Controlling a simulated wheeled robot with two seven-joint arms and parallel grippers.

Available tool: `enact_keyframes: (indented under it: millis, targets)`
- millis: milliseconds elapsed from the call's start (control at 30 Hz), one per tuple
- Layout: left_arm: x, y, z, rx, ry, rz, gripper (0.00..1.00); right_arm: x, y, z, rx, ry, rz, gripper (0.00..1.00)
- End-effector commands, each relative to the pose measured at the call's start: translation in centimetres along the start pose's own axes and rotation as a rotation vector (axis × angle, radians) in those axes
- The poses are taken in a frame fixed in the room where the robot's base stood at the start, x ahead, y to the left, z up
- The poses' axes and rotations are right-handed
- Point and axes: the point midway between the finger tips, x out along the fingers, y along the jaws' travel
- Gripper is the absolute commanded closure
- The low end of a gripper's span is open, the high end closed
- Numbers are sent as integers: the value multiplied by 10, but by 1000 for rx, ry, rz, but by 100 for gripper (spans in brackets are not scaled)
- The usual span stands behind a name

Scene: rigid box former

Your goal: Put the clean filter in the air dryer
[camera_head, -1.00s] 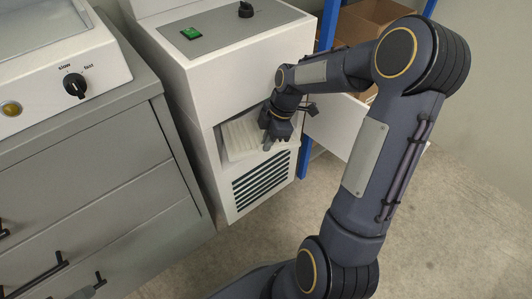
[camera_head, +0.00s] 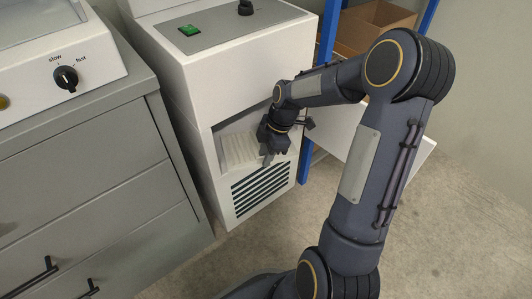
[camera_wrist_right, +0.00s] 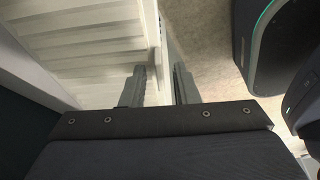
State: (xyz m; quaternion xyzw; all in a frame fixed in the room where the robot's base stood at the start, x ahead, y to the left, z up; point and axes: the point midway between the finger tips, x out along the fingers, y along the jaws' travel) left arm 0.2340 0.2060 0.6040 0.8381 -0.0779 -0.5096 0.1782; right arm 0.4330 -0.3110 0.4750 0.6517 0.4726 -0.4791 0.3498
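The clean filter (camera_head: 239,149), a white pleated panel, sits in the open slot of the air dryer (camera_head: 238,85), above its dark grille. My right gripper (camera_head: 267,160) is at the filter's right front edge. In the right wrist view the pleats of the filter (camera_wrist_right: 85,45) fill the upper left. There the fingers of my right gripper (camera_wrist_right: 161,85) stand a narrow gap apart, one on each side of the filter's white edge, and appear closed on it. How deep the filter sits is partly hidden by the gripper. My left gripper is not in view.
A grey drawer cabinet (camera_head: 85,180) with a dial-fitted machine (camera_head: 50,45) on top stands left of the dryer. A blue-post shelf (camera_head: 328,40) with cardboard boxes (camera_head: 378,20) is behind right. A white panel (camera_head: 335,125) sticks out beside the slot. Floor at right is clear.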

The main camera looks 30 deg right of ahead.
Motion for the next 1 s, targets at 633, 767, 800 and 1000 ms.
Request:
enact_keyframes:
  millis: [633, 767, 800, 1000]
  targets:
    - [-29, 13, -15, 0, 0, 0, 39, -75, 1, -2, 1, 0, 5, 72]
    - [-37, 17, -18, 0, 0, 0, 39, -99, 0, -2, 1, -1, 3, 72]
    - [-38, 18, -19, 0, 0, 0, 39, -105, 1, -2, 0, -1, 3, 72]
    - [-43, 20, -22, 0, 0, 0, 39, -122, 0, -1, 4, 0, 2, 72]
